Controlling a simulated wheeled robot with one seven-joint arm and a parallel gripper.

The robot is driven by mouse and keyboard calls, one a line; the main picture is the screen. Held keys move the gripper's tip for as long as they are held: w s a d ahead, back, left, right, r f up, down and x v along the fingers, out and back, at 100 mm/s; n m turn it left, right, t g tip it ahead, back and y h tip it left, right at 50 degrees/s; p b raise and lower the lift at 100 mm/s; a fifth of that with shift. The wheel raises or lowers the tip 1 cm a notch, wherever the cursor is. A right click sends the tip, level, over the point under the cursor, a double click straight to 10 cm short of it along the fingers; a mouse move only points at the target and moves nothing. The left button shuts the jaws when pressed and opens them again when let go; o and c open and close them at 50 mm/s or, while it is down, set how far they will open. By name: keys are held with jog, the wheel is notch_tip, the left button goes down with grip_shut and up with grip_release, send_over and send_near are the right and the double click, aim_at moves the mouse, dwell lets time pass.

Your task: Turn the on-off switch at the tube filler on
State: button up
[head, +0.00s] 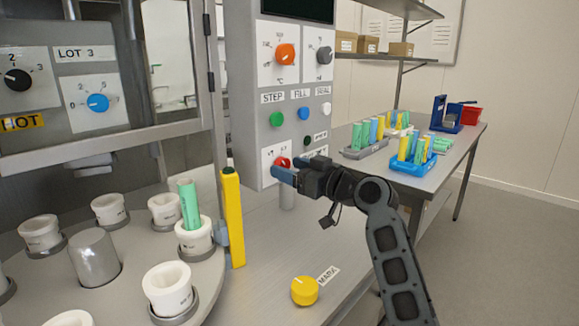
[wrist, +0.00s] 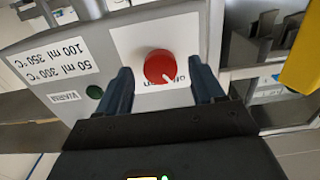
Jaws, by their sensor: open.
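The red round on-off switch (head: 282,162) sits on a white label at the bottom of the tube filler's grey control panel (head: 246,100). In the wrist view the switch (wrist: 159,66) faces me, with a small white mark at its lower right edge; its upside-down label is partly covered. My gripper (head: 284,175) is at the panel's lower corner, in front of the switch. In the wrist view its two dark fingers are open, one on each side of the switch, with a gap visible around it. Whether the fingertips touch the panel I cannot tell.
Above the switch are a green button (head: 276,119), an orange knob (head: 285,54) and a grey knob (head: 324,55). A yellow post (head: 232,215) and the turntable with white tube holders (head: 167,290) stand left. A yellow knob (head: 304,291) is on the bench below.

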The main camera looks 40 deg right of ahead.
jog(key=shift+w, duration=0.4)
jog(key=shift+c, duration=0.4)
jog(key=c, duration=1)
jog(key=shift+m, duration=0.4)
jog(key=m+p, duration=0.3)
jog(key=m, duration=0.2)
jog(key=shift+r+m, duration=0.1)
jog(key=shift+m, duration=0.2)
jog(key=m+p, duration=0.3)
jog(key=m, duration=0.2)
jog(key=shift+m, duration=0.4)
